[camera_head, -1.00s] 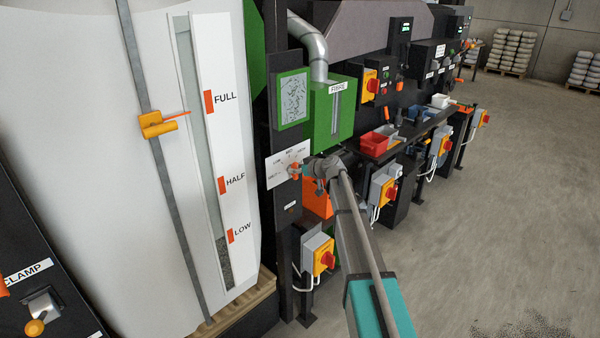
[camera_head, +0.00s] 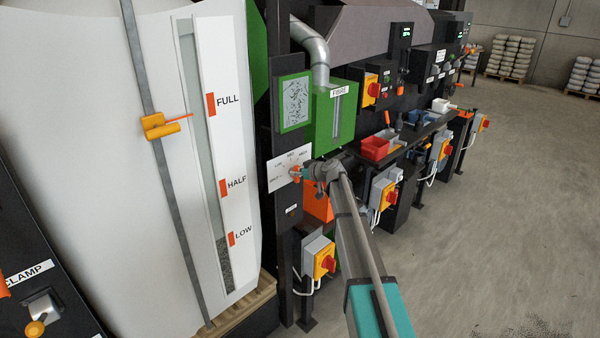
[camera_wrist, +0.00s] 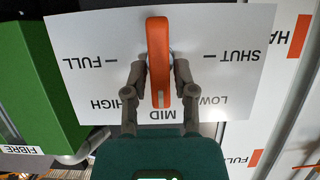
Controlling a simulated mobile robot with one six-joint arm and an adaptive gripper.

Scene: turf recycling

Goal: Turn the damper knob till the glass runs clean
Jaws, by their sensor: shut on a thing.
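The orange damper knob (camera_wrist: 158,50) sits on a white dial plate (camera_wrist: 90,35) marked SHUT, LOW, MID, HIGH and FULL. The plate appears upside down in the wrist view, and the knob's marked end points at MID. My gripper (camera_wrist: 160,78) has its fingers on both sides of the knob and is shut on it. In the head view my gripper (camera_head: 308,173) reaches the right side of the dial plate (camera_head: 280,168), partly hiding the knob. The sight glass (camera_head: 294,102), in a green frame above the dial, is pale with several dark flecks.
A green FIBRE box (camera_head: 322,125) with a pipe stands right of the dial; it also fills the left of the wrist view (camera_wrist: 40,90). A big white bag (camera_head: 100,150) with a level gauge stands left. Isolator switches (camera_head: 320,258) sit below. Open floor lies right.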

